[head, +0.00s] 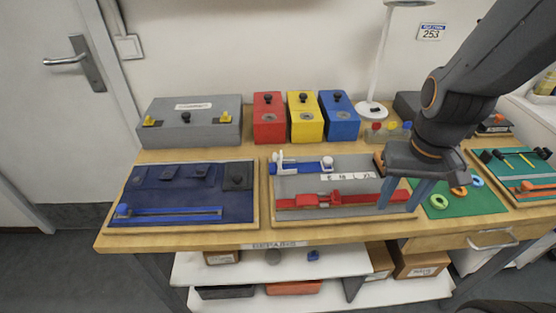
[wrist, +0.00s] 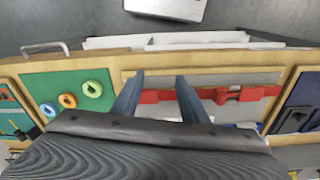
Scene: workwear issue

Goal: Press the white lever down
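A white lever part (head: 279,160) stands at the left end of a blue bar (head: 300,168) on the grey middle board (head: 345,187). A white knob (head: 327,162) sits at the bar's right end. I cannot tell exactly how the two white parts connect. My gripper (head: 402,198) is over the right end of this board, right of and nearer than the white parts. Its fingers are apart with nothing between them. In the wrist view my gripper (wrist: 160,76) points toward the table's front edge, and its body hides the white lever.
A red slide (head: 330,200) runs along the board's front, near my fingers. A blue board (head: 190,205) lies left; a green mat with rings (head: 459,191) lies right. Red (head: 269,118), yellow (head: 306,117) and blue (head: 339,117) boxes and a lamp (head: 380,60) stand behind.

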